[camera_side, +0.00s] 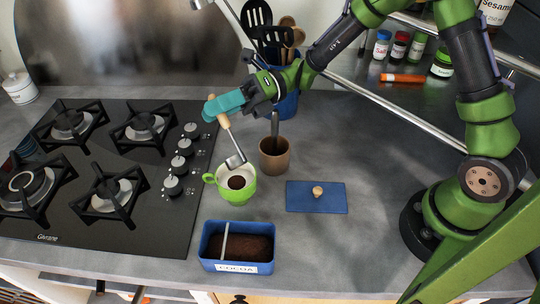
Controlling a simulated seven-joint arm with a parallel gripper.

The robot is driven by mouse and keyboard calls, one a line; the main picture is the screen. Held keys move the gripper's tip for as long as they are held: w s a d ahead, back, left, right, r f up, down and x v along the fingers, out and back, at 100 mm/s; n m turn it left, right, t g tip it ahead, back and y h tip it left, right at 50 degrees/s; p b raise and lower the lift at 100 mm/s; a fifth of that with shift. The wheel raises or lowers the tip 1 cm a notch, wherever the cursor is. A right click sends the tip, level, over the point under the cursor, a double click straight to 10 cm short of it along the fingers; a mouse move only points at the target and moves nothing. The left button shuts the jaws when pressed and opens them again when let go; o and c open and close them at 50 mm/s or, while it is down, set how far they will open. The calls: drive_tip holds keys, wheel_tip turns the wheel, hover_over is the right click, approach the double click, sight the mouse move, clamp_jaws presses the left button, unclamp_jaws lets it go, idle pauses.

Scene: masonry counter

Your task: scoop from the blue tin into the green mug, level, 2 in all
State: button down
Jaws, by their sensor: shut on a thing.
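My gripper (222,108) is shut on the wooden handle of a scoop (234,160), which tilts downward. The metal scoop head is just above the rim of the green mug (237,192) in this view; I cannot tell whether it touches or holds powder. Dark brown matter shows inside the mug. The blue tin (237,267), labelled COCOA, stands open at the front with brown powder in it. A pale bar (226,240) runs across its opening. The tin's blue lid (330,203) with a wooden knob lies flat at the right.
A brown cup (274,158) with a dark utensil stands close behind the mug. A gas hob (100,220) fills the left. A blue utensil holder (286,104) and spice jars (382,44) stand at the back. Counter around the lid is clear.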

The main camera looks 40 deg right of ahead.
drive_tip(key=shift+w+d+f+m, duration=0.1)
drive_tip(key=shift+w+f+m, duration=0.65)
drive_tip(key=shift+m, duration=0.35)
drive_tip(key=shift+w+d+f+m, duration=0.1)
drive_tip(key=shift+w+f+m, duration=0.4)
drive_tip(key=shift+f+m, duration=0.5)
drive_tip(key=shift+r, duration=0.15)
drive_tip(key=shift+r, duration=0.1)
wheel_tip(320, 180, up, 6)
wheel_tip(320, 180, down, 5)
drive_tip(key=s+r+n, duration=0.1)
drive_tip(key=n, duration=0.1)
drive_tip(key=s+r+n, duration=0.1)
drive_tip(key=r+n, duration=0.1)
drive_tip(key=shift+s+a+r, duration=0.1)
drive_tip(key=shift+a+r, duration=0.1)
drive_tip(key=shift+r, duration=0.1)
drive_tip(key=shift+s+r+n, duration=0.55)
drive_tip(key=shift+n, duration=0.45)
drive_tip(key=s+r+n, duration=0.1)
drive_tip(key=n, duration=0.1)
drive_tip(key=s+r+n, duration=0.1)
drive_tip(key=s+n, duration=0.1)
drive_tip(key=s+r+n, duration=0.1)
drive_tip(key=s+n, duration=0.1)
drive_tip(key=shift+a, duration=0.35)
drive_tip(key=shift+s+a+r+n, duration=0.15)
drive_tip(key=shift+s+n, duration=0.9)
drive_tip(key=shift+n, duration=0.55)
